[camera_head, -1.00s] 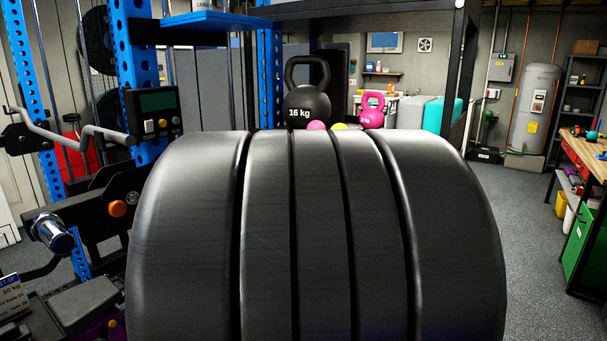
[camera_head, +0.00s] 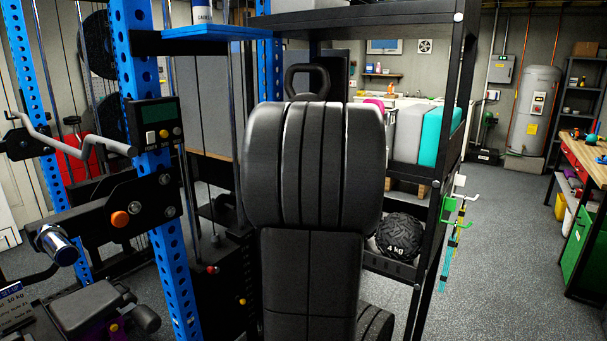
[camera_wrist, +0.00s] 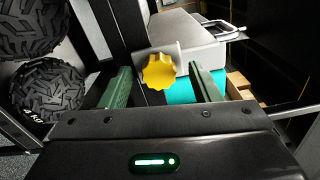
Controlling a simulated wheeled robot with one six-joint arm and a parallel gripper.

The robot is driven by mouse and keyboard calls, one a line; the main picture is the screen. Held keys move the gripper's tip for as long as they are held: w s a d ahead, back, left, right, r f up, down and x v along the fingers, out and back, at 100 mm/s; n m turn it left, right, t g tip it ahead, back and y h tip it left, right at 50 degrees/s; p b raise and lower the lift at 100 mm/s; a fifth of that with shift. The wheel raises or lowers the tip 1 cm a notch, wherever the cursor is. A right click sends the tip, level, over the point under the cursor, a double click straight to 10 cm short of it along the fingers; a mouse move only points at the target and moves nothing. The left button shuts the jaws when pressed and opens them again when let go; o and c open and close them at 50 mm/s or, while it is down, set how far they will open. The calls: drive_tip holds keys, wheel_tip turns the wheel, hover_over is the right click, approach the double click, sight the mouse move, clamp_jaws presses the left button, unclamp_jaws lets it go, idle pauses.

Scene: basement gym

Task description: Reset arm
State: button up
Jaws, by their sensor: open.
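My gripper (camera_wrist: 159,68) shows in the wrist view with its two green fingers spread apart and nothing gripped. A yellow lobed knob (camera_wrist: 159,72) appears in the gap between the fingers, beyond them; how far away it is I cannot tell. In the head view my black ribbed arm (camera_head: 313,165) stands upright in the middle of the picture. My gripper itself cannot be seen there.
A black shelf rack holds a teal box (camera_head: 442,135) and a 4 kg ball (camera_head: 399,236). A blue rack post (camera_head: 140,70) stands at left. Floor (camera_head: 505,260) at right is clear.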

drive_tip(key=shift+d+f+n+p, duration=0.1)
drive_tip(key=shift+n+p, duration=4.25)
drive_tip(key=shift+n, duration=3.45)
